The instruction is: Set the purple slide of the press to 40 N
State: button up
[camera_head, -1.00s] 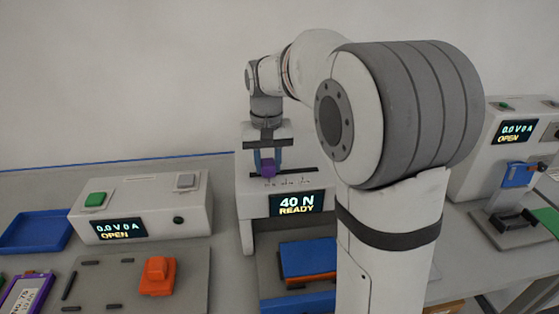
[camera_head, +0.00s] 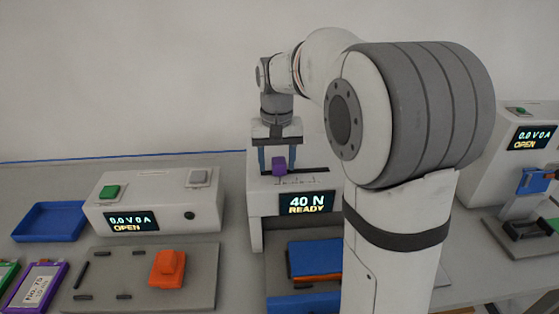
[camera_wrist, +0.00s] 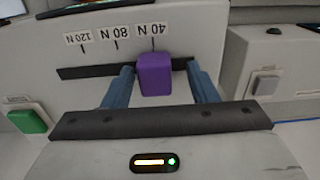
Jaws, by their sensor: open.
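The press (camera_head: 256,215) is a white block whose display (camera_head: 307,203) reads 40 N READY. Its purple slide (camera_head: 279,165) sits in a dark slot on the top. In the wrist view the purple slide (camera_wrist: 155,73) stands at the 40 N mark (camera_wrist: 152,29), with 80 N and 120 N marks to its left. My gripper (camera_head: 279,160) is open over the press, its blue fingers on either side of the slide. In the wrist view my gripper (camera_wrist: 163,85) shows a clear gap on the slide's right and almost none on its left.
A blue-orange stack (camera_head: 315,258) lies in front of the press. A white unit (camera_head: 150,200) reading 0.0 V 0 A OPEN stands left, with a grey plate (camera_head: 190,290) and orange block (camera_head: 168,268) before it. Another such unit (camera_head: 510,150) stands right. A blue tray (camera_head: 48,222) lies far left.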

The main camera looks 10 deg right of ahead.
aim_at(277, 161)
notch_tip(277, 161, up, 8)
jog(key=shift+f, duration=0.25)
jog(key=shift+s, duration=0.1)
jog(key=s+f+t, duration=0.1)
jog(key=s+f, duration=0.2)
jog(key=s, duration=0.4)
jog(key=s+d+f+n+t, duration=0.1)
jog(key=s+f, duration=0.3)
jog(key=s, duration=0.3)
jog(key=s+f+t, duration=0.1)
jog(key=s+f, duration=0.3)
jog(key=s, duration=0.3)
jog(key=shift+s+d+n, duration=0.15)
jog(key=shift+s+n, duration=0.25)
dwell(1.4)
